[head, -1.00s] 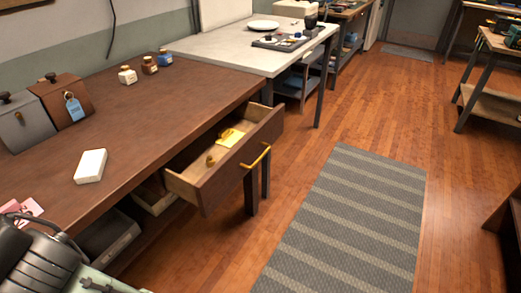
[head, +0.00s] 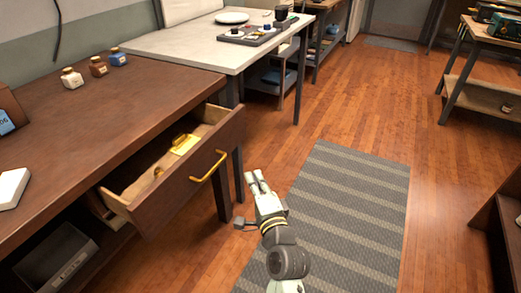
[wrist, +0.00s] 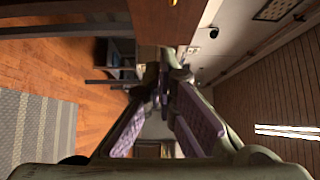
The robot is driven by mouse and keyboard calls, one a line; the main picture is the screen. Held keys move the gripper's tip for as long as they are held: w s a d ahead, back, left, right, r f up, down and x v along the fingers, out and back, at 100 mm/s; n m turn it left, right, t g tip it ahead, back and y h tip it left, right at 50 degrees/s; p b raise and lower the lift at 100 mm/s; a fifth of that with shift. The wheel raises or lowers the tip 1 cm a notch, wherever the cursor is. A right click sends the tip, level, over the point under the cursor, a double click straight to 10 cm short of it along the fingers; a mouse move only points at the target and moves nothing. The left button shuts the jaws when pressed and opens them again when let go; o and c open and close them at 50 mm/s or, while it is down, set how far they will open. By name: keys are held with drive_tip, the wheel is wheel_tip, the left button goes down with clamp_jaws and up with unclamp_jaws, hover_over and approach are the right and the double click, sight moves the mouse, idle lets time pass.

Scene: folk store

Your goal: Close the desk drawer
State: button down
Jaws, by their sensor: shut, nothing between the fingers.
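The desk drawer (head: 185,187) is pulled out from the brown desk (head: 75,135), with a brass bar handle (head: 209,166) on its front. Inside lie a yellow item (head: 184,143) and a small brass-coloured thing (head: 158,172). My gripper (head: 257,179) is shut and empty, to the right of the drawer front and apart from it, over the floor beside the striped mat. In the wrist view my gripper's fingers (wrist: 165,85) meet at the tips, and a brown wooden panel (wrist: 152,22) shows beyond them at the top; I cannot tell whether it is the drawer front.
A grey bin (head: 57,262) sits under the desk. A white table (head: 190,42) with a plate and a tray stands behind it. Small jars (head: 72,78) and a white block (head: 12,187) are on the desk. The striped mat (head: 340,215) lies on open floor to the right.

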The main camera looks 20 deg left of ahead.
drive_tip(key=p, duration=0.3)
approach(230, 142)
drive_tip(key=w, duration=0.3)
drive_tip(key=shift+w+a+r+p, duration=0.1)
drive_tip(key=shift+a+p, duration=0.25)
drive_tip(key=shift+a, duration=0.4)
drive_tip(key=shift+w+a+r+p, duration=0.1)
drive_tip(key=shift+a+p, duration=0.25)
drive_tip(key=shift+a, duration=0.35)
drive_tip(key=shift+w+a+f, duration=0.1)
